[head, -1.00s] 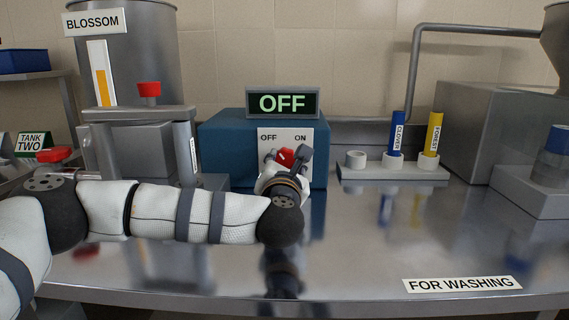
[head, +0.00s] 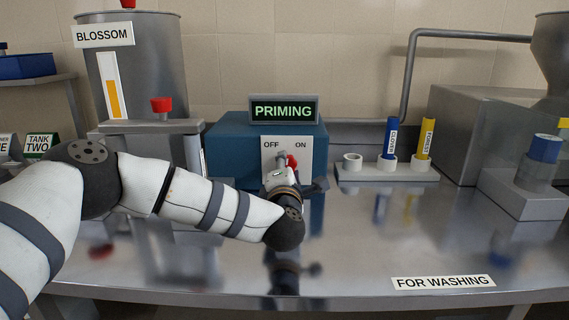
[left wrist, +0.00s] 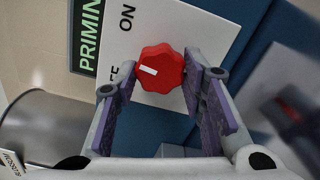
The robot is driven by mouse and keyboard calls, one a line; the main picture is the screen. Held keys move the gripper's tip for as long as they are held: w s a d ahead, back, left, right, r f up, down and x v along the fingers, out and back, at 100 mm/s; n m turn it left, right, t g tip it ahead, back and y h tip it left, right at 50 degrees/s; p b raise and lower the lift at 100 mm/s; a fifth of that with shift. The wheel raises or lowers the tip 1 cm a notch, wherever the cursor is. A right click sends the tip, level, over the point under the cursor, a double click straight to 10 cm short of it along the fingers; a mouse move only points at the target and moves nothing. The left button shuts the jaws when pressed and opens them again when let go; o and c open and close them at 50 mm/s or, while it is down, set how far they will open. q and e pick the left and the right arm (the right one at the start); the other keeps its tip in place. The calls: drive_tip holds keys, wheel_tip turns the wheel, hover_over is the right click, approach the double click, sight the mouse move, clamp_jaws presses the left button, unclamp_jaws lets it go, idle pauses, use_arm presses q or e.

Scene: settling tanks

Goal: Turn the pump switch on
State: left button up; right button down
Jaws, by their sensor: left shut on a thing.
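The pump switch is a red knob (head: 292,162) on a white plate (head: 305,145) marked OFF and ON, on the front of a blue box (head: 228,150). The sign (head: 284,111) on top reads PRIMING in green. My left gripper (head: 284,170) is at the knob and partly hides it. In the left wrist view the red knob (left wrist: 160,69) sits between the tips of my left gripper (left wrist: 161,75), which is shut on it. The knob's white mark points left there, towards the side with the labels. My right gripper is not in view.
A rack (head: 386,173) with a blue and a yellow tube stands right of the box. A steel tank (head: 150,60) labelled BLOSSOM stands left. The steel bench is clear in front, with a FOR WASHING label (head: 443,282).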

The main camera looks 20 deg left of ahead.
use_arm(q)
drive_tip(key=m, duration=0.1)
drive_tip(key=m+p, duration=0.1)
drive_tip(key=m, duration=0.1)
drive_tip(key=shift+r, duration=0.3)
drive_tip(key=shift+f+m+p, duration=0.15)
drive_tip(key=shift+m+p, duration=0.15)
drive_tip(key=shift+m, duration=0.8)
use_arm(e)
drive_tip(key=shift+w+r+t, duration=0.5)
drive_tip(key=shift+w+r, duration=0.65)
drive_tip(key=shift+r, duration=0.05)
use_arm(q)
drive_tip(key=shift+f, duration=0.1)
drive_tip(key=o, duration=1.1)
drive_tip(key=shift+o, duration=0.2)
drive_tip(key=shift+s, duration=0.1)
drive_tip(key=v, duration=1.1)
drive_tip(key=shift+s+d, duration=0.15)
drive_tip(key=shift+s, duration=0.2)
